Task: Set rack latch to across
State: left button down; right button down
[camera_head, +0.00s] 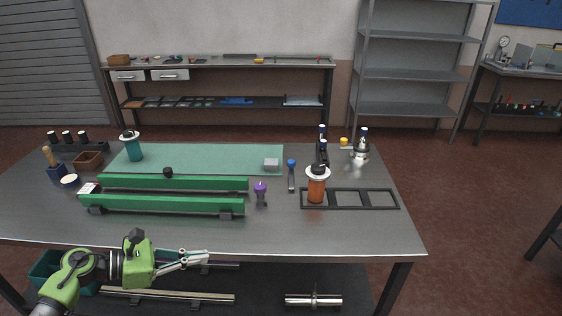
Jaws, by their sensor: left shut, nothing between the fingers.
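My left gripper (205,257) is shut and empty, in front of the table's near edge at the lower left. My right gripper is not in view. A black rack-like frame (364,208) with several compartments lies on the right of the table. An orange bottle (317,189) with a white collar stands at its left compartment. A blue-topped handle (291,175) and a purple-topped piece (261,192) stand left of the frame, away from my gripper. I cannot tell which part is the rack latch, or its setting.
Two long green rails (160,203) lie behind my left gripper. A green mat (225,154) holds a teal bottle (134,149) and a grey block (271,164). A metal pot-like item (360,152) stands at the back right. The table's front right is clear.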

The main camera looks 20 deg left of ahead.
aim_at(290, 163)
jog(key=i, duration=1.45)
